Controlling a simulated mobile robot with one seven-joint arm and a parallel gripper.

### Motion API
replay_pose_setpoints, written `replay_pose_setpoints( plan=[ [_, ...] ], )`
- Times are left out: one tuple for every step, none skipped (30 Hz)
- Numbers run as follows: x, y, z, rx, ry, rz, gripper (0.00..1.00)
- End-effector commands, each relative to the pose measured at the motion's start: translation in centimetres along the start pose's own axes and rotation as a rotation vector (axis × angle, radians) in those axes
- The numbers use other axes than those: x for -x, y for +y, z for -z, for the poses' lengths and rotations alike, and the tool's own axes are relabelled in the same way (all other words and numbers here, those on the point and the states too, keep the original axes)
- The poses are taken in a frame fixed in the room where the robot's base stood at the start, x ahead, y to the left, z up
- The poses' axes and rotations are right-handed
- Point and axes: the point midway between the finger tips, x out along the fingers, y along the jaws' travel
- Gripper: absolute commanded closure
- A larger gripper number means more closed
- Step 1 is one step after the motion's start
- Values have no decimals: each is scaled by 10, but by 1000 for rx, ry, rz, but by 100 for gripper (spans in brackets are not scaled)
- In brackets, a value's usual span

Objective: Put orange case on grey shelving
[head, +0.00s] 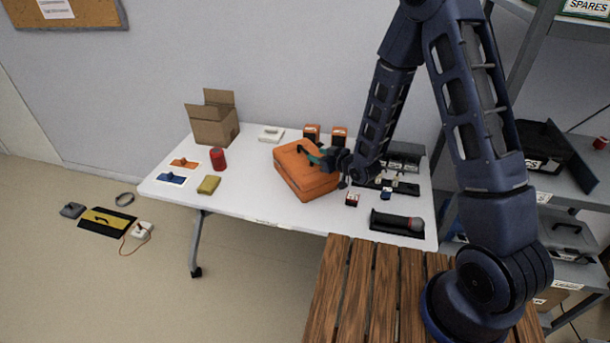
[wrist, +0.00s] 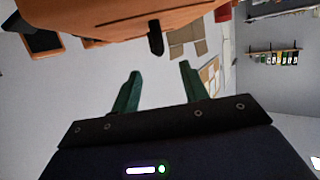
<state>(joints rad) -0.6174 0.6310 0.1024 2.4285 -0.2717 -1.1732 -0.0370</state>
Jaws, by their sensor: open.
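The orange case (head: 303,181) lies on the white table, right of its middle. In the wrist view the case (wrist: 100,20) fills the top edge, with a dark part on its near edge. My gripper (head: 310,153) is at the case's upper right side in the head view, its teal fingers overlapping the case. In the wrist view my gripper (wrist: 158,72) is open, with nothing between the fingers and the case beyond their tips. I cannot tell whether a finger touches the case. The grey shelving (head: 566,198) stands at the right, partly behind my arm.
The white table (head: 245,201) also bears a cardboard box (head: 213,119), a red cylinder (head: 218,159), a yellow block (head: 208,185) and a black tray with a microphone (head: 397,222). A dark case with a tilted lid (head: 545,146) occupies a shelf. A slatted wooden surface (head: 345,290) is in front.

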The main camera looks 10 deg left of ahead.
Motion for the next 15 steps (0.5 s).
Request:
replay_pose_setpoints(
  plan=[
    [-4, 0, 0, 0, 1, 0, 56],
    [-6, 0, 0, 0, 1, 0, 56],
    [-8, 0, 0, 0, 1, 0, 56],
    [-9, 0, 0, 0, 1, 0, 56],
    [-10, 0, 0, 0, 0, 0, 56],
    [-13, 0, -1, 0, 0, 0, 56],
    [-16, 0, -1, 0, 0, 0, 56],
    [-19, 0, -2, 0, 0, 1, 56],
    [-24, 0, -3, 0, -1, 2, 56],
    [-28, 0, -4, 0, -1, 2, 56],
    [-33, 1, -5, 0, -1, 1, 56],
    [-38, 2, -6, 1, 0, 1, 56],
    [-42, 2, -7, 1, -1, 1, 56],
    [-46, 2, -6, 1, 0, 1, 56],
    [-51, 1, -6, 1, 0, 1, 56]
  ],
)
